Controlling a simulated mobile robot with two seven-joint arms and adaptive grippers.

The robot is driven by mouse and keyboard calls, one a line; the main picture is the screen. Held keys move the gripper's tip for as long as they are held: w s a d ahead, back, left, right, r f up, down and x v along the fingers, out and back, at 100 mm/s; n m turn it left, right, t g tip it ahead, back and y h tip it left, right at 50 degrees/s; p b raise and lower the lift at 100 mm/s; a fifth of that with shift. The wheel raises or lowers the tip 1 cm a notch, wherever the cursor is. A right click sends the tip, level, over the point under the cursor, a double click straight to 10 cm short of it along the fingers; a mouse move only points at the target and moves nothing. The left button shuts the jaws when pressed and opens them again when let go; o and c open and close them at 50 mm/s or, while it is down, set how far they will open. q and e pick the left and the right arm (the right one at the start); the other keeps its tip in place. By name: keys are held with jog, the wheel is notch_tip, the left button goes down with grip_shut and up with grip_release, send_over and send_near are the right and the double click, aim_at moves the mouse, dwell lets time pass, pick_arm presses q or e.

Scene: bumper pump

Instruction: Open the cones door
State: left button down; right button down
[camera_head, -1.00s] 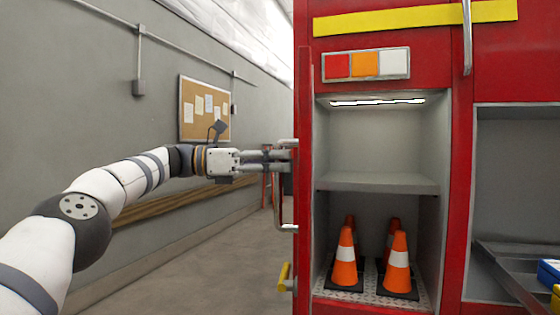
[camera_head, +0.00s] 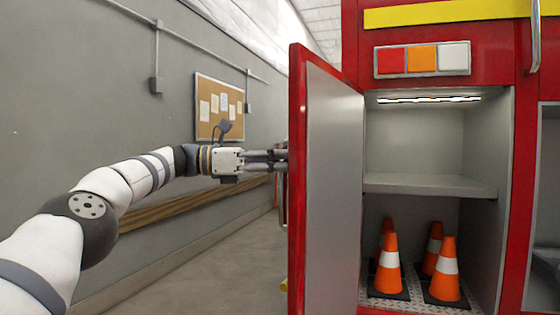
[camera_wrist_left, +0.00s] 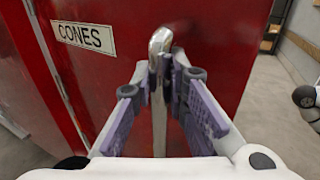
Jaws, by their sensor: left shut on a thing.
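The cones door (camera_head: 332,190) stands swung open at the left of the red cabinet, its grey inner face and red edge showing in the head view. In the left wrist view its red outer face carries a CONES label (camera_wrist_left: 86,37). My left gripper (camera_head: 284,160) is at the outer side of the door. In the left wrist view the gripper (camera_wrist_left: 160,85) is shut on the upright metal door handle (camera_wrist_left: 159,45). Several orange cones (camera_head: 388,267) with white bands stand on the compartment floor. My right gripper is not in view.
A grey shelf (camera_head: 430,185) crosses the open compartment above the cones. A grey wall with a cork board (camera_head: 218,107) runs along the left. The floor (camera_head: 205,270) between wall and door is clear.

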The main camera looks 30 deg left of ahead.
pick_arm(q)
jog(key=shift+w+a+r, duration=0.1)
jog(key=shift+w+a, duration=0.05)
jog(key=shift+a, duration=0.3)
jog(key=c, duration=1.6)
grip_release()
jog(key=shift+w+d, duration=0.1)
jog(key=shift+d, duration=0.05)
jog(key=shift+o, duration=0.2)
jog(key=v, duration=0.7)
jog(key=shift+a, duration=0.2)
